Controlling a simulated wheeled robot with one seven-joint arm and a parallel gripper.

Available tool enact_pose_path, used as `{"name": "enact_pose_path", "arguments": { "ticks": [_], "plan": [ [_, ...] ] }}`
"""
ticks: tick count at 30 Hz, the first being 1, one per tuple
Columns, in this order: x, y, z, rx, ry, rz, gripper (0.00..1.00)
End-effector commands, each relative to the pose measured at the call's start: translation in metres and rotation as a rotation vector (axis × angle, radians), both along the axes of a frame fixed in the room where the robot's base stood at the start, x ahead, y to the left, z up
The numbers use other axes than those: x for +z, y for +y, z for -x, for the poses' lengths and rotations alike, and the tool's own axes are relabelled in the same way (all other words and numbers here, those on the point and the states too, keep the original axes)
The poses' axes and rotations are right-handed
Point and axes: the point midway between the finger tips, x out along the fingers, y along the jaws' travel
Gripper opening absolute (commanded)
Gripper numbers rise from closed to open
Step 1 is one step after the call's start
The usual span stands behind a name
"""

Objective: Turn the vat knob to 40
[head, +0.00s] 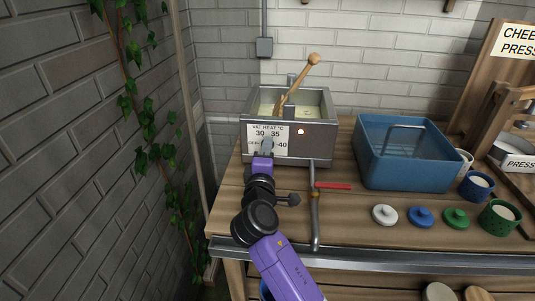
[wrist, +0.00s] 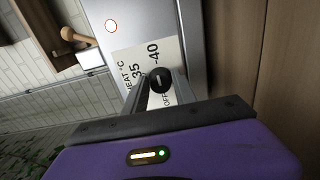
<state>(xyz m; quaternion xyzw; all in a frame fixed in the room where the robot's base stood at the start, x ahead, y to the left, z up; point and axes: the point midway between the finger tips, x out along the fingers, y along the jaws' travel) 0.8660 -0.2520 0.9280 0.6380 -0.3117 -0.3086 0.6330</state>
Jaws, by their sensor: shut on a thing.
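The vat (head: 315,150) is a grey metal box on the bench, with pale contents. A white dial plate (head: 282,146) on its front reads VAT HEAT °C, with OFF, 30, 35 and 40. My gripper (head: 267,146) is at the plate and hides part of it. In the wrist view, the dark round knob (wrist: 160,79) sits between the fingertips of my gripper (wrist: 160,86), which is shut on it. The 40 mark (wrist: 154,53) shows beside the knob. I cannot tell surely where the knob's pointer aims. A small red-orange light (head: 300,131) also shows on the vat's front.
A wooden-handled stirrer (head: 306,74) leans in the vat. A pipe with a red lever (head: 333,185) stands close right of my gripper. A blue basin (head: 375,168), small lids (head: 420,216), cups (head: 477,185) and a cheese press (head: 500,130) are further right.

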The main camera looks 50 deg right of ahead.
Motion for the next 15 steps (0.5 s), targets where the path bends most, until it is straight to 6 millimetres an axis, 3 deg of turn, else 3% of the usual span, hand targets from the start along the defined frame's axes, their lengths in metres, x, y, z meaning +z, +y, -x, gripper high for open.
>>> {"name": "enact_pose_path", "arguments": {
  "ticks": [12, 13, 15],
  "plan": [
    [-0.0020, -0.0004, 0.0007, -0.002, -0.003, -0.007, 0.00],
    [-0.0020, -0.0004, 0.0007, -0.002, -0.003, -0.007, 0.37],
    [-0.0018, -0.0004, 0.0005, -0.002, -0.003, -0.007, 0.50]
  ]
}}
